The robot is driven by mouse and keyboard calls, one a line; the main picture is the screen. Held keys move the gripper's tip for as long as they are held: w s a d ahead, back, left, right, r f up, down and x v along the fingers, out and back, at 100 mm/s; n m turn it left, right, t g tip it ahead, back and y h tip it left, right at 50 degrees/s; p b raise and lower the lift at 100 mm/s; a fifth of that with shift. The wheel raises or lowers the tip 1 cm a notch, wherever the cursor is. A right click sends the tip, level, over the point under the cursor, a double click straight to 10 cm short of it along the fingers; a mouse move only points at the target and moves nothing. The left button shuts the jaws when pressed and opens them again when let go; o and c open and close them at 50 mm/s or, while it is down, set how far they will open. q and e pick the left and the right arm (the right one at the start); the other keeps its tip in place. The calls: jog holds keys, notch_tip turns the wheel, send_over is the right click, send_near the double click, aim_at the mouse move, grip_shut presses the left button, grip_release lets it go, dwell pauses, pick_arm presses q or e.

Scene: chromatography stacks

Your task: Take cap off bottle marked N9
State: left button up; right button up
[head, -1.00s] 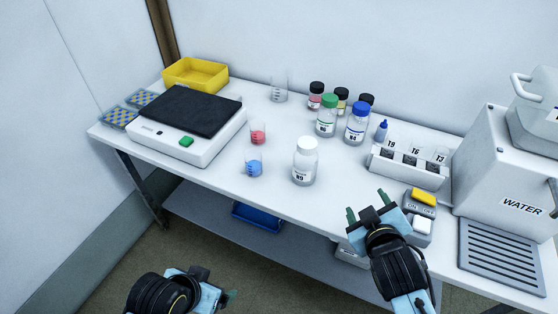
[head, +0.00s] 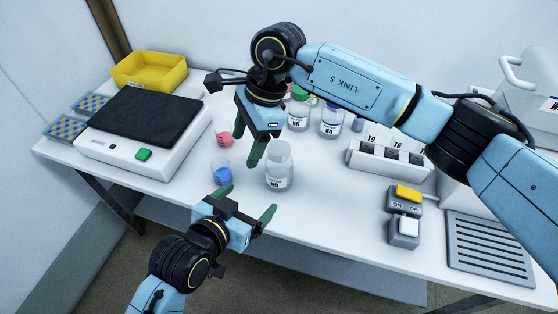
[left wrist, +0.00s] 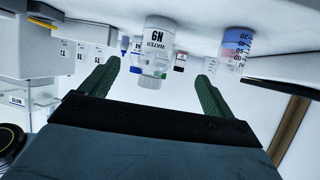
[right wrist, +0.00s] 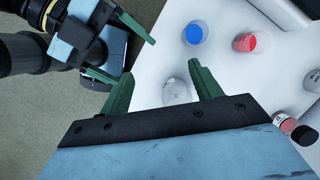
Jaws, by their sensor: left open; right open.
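The bottle marked N9 (head: 279,179) stands upright on the table with its pale cap (head: 279,149) on top. My left gripper (head: 246,198) is open and empty, low at the table's front edge, to the front left of the bottle. In the left wrist view the bottle (left wrist: 156,49) appears inverted, beyond and between the spread fingers. My right gripper (head: 264,146) is open above and slightly left of the bottle, fingers pointing down. In the right wrist view the cap (right wrist: 177,91) shows from above between the open fingers. Neither gripper visibly holds anything.
Beakers with blue (head: 222,174) and red (head: 225,136) liquid stand left of the bottle. Bottles with green (head: 299,94) and blue (head: 332,104) caps stand behind, partly hidden by my right arm. A vial rack (head: 385,160) and switch box (head: 403,231) are to the right.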

aim_at(279, 167)
jog(key=w+d+h, duration=0.1)
jog(key=d, duration=0.1)
jog(key=w+d+r+t+h, duration=0.1)
jog(key=w+d, duration=0.1)
jog(key=w+d+h, duration=0.1)
jog(key=d, duration=0.1)
jog(key=shift+w+r+h, duration=0.25)
jog(key=shift+w+h, duration=0.05)
jog(key=shift+h, duration=0.1)
jog(key=shift+d, duration=0.15)
pick_arm(q)
jog(key=shift+t, duration=0.3)
jog(key=x, duration=0.4)
jog(key=r+x, duration=0.1)
jog(key=x, duration=0.4)
jog(key=d+x, duration=0.1)
jog(key=x, duration=0.4)
jog(key=shift+w+r, duration=0.3)
jog(key=shift+w, duration=0.05)
